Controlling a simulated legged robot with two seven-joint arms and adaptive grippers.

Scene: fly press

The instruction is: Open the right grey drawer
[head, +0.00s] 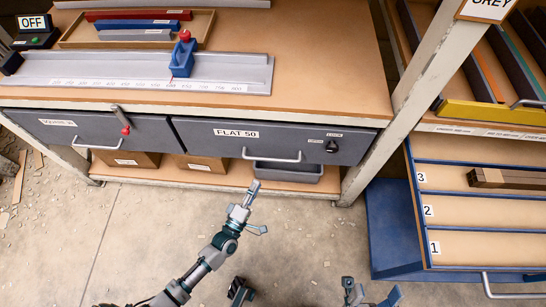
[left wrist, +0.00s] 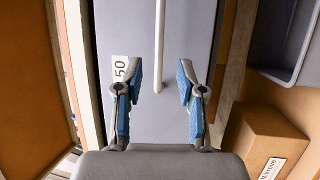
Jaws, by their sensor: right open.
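The right grey drawer (head: 205,143), labelled "FLAT 50", is under the bench top and looks shut. Its pale bar handle (head: 271,158) runs across the front; a black knob (head: 331,146) sits right of it. My left gripper (head: 260,208) is open, below and in front of the handle. In the left wrist view, the handle (left wrist: 159,40) stands upright between and beyond the open fingers (left wrist: 159,84), and the drawer face (left wrist: 190,20) fills the middle. No contact shows. My right gripper (head: 370,292) is open at the bottom edge, partly cut off.
A left grey drawer (head: 60,125) with a red-tipped lever (head: 123,122) is beside it. A grey bin (head: 290,172) and cardboard boxes (head: 130,162) sit on the shelf below. A blue-edged numbered tray (head: 480,213) is at right. The floor (head: 310,240) in front is mostly clear.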

